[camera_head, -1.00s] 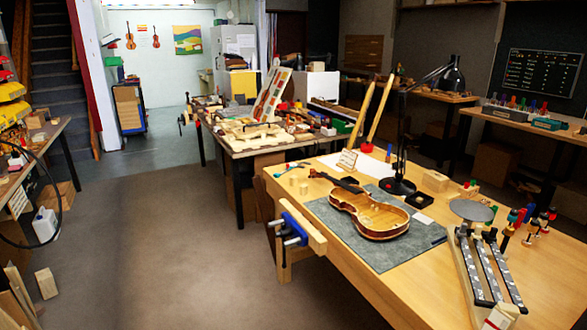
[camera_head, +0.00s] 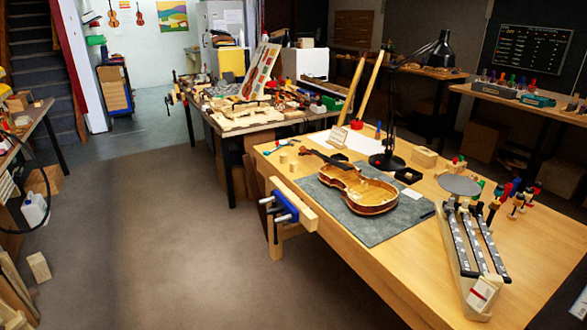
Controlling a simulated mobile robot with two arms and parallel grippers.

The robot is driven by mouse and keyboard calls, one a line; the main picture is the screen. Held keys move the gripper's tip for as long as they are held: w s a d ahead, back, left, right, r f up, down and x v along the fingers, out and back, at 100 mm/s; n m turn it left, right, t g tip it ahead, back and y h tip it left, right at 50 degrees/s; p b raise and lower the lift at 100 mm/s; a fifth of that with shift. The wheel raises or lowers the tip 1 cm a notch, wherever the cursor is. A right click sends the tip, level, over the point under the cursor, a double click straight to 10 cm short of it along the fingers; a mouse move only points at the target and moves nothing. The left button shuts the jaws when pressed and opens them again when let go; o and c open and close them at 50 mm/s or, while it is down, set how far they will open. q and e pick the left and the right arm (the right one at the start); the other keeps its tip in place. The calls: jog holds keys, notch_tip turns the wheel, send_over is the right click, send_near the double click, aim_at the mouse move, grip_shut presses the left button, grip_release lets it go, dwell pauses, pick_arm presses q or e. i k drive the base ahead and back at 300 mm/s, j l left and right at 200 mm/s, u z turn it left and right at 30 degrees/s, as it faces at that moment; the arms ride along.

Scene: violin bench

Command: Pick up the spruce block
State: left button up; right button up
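Several pale wood pieces could be the spruce block; I cannot tell which one is. Two small pale pieces (camera_head: 293,166) stand near that bench's left back corner. Another pale block (camera_head: 39,267) stands on the floor at the lower left. Neither of my grippers is in view.
The workbench (camera_head: 400,265) carries an open violin body (camera_head: 362,190) on a grey mat (camera_head: 385,228), a black lamp (camera_head: 388,160) and a clamp rack (camera_head: 470,250). A blue vise (camera_head: 284,205) juts from its left end. The floor (camera_head: 150,230) to the left is mostly clear.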

aim_at(294, 165)
jog(key=i+j+u, duration=0.2)
jog(key=i, duration=0.65)
jog(key=l, duration=0.1)
